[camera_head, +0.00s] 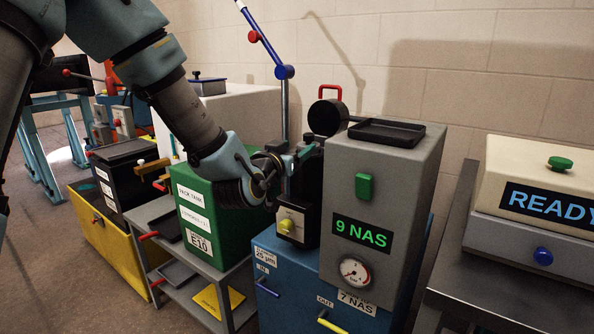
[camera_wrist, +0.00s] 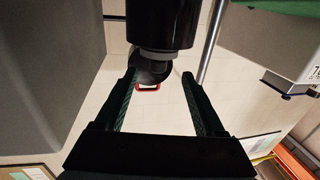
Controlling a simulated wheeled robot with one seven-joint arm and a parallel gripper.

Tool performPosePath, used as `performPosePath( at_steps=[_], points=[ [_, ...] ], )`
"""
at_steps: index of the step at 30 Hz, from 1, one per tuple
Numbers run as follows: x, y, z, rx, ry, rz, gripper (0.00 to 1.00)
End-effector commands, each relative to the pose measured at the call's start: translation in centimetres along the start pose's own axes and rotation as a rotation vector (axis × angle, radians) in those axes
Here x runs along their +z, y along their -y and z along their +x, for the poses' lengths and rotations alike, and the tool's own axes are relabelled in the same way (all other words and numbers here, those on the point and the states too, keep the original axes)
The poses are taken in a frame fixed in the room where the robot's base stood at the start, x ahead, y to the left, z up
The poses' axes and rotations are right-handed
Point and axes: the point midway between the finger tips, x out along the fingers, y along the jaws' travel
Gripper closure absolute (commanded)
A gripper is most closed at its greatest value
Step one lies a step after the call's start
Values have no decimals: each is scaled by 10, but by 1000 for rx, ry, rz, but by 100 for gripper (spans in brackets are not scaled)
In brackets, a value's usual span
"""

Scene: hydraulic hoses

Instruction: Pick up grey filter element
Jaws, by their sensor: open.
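My gripper (camera_wrist: 161,75) is open, with nothing between its two dark fingers. In the head view my gripper (camera_head: 299,158) is at the black housing (camera_head: 311,181), left of the grey cabinet. In the wrist view, which is upside down, the black housing (camera_wrist: 160,30) lies ahead of and between the fingers. A thin light grey edge (camera_wrist: 152,54) shows at the housing's end; I cannot tell whether it is the grey filter element. No filter element is clearly visible. A round black lid (camera_head: 326,117) with a red handle stands swung up behind the housing.
The grey cabinet (camera_head: 376,190) with a "9 NAS" display and a black tray (camera_head: 386,132) on top stands close right. The green tank (camera_head: 204,222) is under my wrist. A blue-grey pole (camera_head: 285,105) rises behind my gripper. A bench (camera_head: 500,290) stands at right.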

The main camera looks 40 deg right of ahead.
Motion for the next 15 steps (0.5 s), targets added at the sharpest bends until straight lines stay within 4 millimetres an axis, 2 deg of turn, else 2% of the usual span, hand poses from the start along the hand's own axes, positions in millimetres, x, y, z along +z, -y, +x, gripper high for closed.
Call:
performPosePath(
  at_steps=[9,15],
  points=[
    [-4,-3,42,3,-12,-3,29],
    [-2,-3,58,3,-10,-2,29]
  ],
)
